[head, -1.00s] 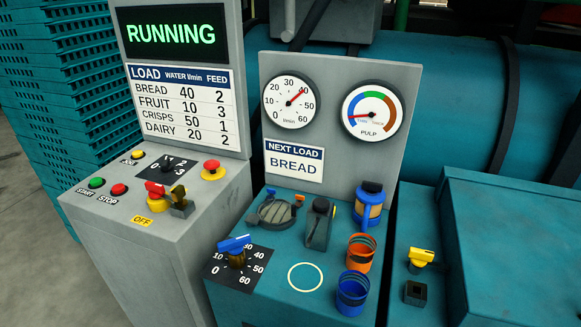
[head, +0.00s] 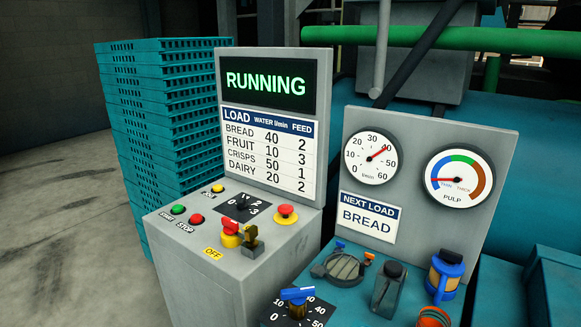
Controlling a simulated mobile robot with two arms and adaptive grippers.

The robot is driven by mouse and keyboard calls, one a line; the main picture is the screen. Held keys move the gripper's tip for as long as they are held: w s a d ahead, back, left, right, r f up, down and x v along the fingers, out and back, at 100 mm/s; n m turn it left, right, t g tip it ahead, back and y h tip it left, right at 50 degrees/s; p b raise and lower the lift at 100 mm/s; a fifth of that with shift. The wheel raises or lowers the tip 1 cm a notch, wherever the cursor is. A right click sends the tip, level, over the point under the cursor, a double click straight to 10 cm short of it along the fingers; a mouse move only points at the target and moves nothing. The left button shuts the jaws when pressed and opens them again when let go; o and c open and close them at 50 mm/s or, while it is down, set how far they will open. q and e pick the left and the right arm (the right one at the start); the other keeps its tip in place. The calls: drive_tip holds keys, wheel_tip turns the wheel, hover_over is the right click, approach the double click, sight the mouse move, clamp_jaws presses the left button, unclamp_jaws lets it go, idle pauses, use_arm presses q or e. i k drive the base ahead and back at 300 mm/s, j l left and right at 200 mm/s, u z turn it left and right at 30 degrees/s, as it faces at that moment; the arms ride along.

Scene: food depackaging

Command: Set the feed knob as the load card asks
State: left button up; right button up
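The feed knob (head: 241,206) is a small dark knob on a black plate marked 0 to 3, on top of the grey control cabinet. Its pointer is too small to read surely. The load card (head: 368,217) reads NEXT LOAD BREAD and sits on the grey gauge panel. The load table (head: 267,151) on the cabinet's upright panel lists BREAD with water 40 and feed 2. The screen (head: 266,84) above it reads RUNNING. Neither gripper is in view.
Near the knob are a red mushroom button (head: 286,214), a red-and-yellow switch (head: 231,234), a brass padlock-like piece (head: 252,241) and green START (head: 178,209) and red STOP (head: 196,219) buttons. A blue-handled dial (head: 297,299) stands lower right. Stacked teal crates (head: 170,130) stand behind.

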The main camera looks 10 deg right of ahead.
sight(242, 205)
drive_tip(key=i+j, duration=0.25)
drive_tip(key=j, duration=0.15)
drive_tip(key=i+j, duration=0.2)
drive_tip(key=j, duration=0.25)
drive_tip(key=i+j+u, duration=0.1)
drive_tip(key=i+j, duration=0.15)
drive_tip(key=j, duration=0.15)
